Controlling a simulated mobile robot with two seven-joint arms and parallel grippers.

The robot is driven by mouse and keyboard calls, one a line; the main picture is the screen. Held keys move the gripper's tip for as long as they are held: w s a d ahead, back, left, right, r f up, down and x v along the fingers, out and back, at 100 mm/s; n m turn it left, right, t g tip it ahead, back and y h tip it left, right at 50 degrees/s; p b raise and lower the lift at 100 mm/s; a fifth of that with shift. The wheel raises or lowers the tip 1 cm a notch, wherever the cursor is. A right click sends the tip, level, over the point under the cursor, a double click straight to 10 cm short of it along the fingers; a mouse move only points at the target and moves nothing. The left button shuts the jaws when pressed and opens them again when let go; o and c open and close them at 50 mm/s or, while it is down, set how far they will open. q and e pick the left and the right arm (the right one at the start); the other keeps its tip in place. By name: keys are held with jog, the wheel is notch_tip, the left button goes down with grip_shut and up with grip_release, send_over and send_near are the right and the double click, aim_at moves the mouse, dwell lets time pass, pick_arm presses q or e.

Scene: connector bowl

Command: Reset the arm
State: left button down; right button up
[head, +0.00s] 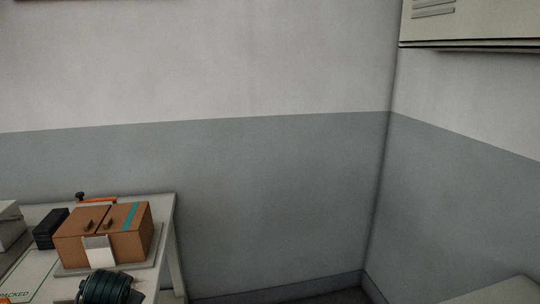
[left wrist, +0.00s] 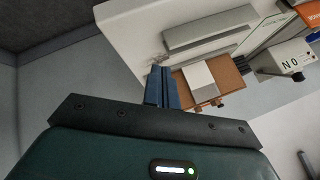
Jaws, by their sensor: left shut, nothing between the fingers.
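My left gripper shows in the left wrist view, its blue fingers (left wrist: 161,88) closed together with nothing between them. Beyond the fingertips in that view is a brown box with a white label (left wrist: 199,76). The same brown box (head: 127,237) sits on a grey plate on the table at the lower left of the head view. A dark green rounded part at the bottom of the head view, in front of the box, looks like mine; no fingers show there. My right gripper is in neither view.
The white table (head: 162,202) stands against the grey wall. Black blocks (head: 50,229) and an orange-handled tool (head: 98,200) lie near the box. A grey box marked "NO" (left wrist: 286,59) shows in the wrist view. A cabinet (head: 480,24) hangs upper right.

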pick_arm(q)
jog(key=s+d+f+g+h, duration=0.15)
jog(key=s+d, duration=0.35)
jog(key=s, duration=0.5)
jog(key=s+d+f+g+h, duration=0.1)
jog(key=s+d+f+h, duration=0.15)
jog(key=s+d, duration=0.45)
jog(key=s+d+f+g+h, duration=0.1)
jog(key=s+d+f, duration=0.15)
jog(key=s, duration=0.95)
jog(key=w+d+f+t+h, duration=0.2)
jog(key=w+d+f+t, duration=0.3)
jog(key=f, duration=0.4)
jog(key=shift+w+f+m+t, duration=0.2)
jog(key=shift+w+m+t, duration=0.1)
jog(key=shift+t, duration=0.55)
jog(key=shift+a, duration=0.1)
